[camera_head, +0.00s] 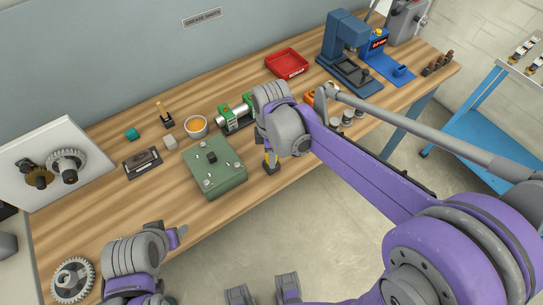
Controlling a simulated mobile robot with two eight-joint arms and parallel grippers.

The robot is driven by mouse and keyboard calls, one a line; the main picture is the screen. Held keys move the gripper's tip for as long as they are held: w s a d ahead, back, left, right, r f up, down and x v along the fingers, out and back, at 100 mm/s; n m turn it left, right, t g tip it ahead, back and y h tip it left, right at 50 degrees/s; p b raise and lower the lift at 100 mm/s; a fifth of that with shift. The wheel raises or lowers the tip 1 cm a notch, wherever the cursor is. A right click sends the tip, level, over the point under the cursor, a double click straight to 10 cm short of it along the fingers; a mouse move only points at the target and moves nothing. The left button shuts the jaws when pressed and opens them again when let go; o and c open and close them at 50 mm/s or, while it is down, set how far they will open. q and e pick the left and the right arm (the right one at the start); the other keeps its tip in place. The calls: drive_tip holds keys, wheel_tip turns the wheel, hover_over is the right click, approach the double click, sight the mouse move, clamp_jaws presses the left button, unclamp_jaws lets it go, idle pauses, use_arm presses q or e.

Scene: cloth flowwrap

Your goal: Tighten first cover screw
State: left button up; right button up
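A green gearbox-like housing (222,178) stands on the wooden bench, with a flat cover on top. A small dark block (212,157) sits on the cover, and several small light screw heads show near its corners, such as the one at the front left (207,183). My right gripper (270,163) points down just right of the housing, apart from its cover. A small yellow and dark piece shows at its fingertips; whether it is held is too small to tell. My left gripper (178,236) is low at the bench's front edge, away from the housing; its finger gap is not clear.
Behind the housing are an orange-filled bowl (196,126), a green-ended fixture (234,117) and a yellow-handled tool (165,115). A dark tray (143,163) lies left. A red bin (287,63) and blue press (347,50) stand farther back.

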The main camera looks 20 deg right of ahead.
clamp_jaws()
drive_tip(key=shift+r, duration=0.1)
drive_tip(key=shift+r+p, duration=1.45)
drive_tip(key=shift+r, duration=1)
use_arm(q)
drive_tip(key=r, duration=0.2)
drive_tip(key=w+r, duration=0.1)
drive_tip(key=shift+w+r, duration=0.1)
drive_tip(key=shift+r, duration=0.25)
use_arm(e)
unclamp_jaws()
clamp_jaws()
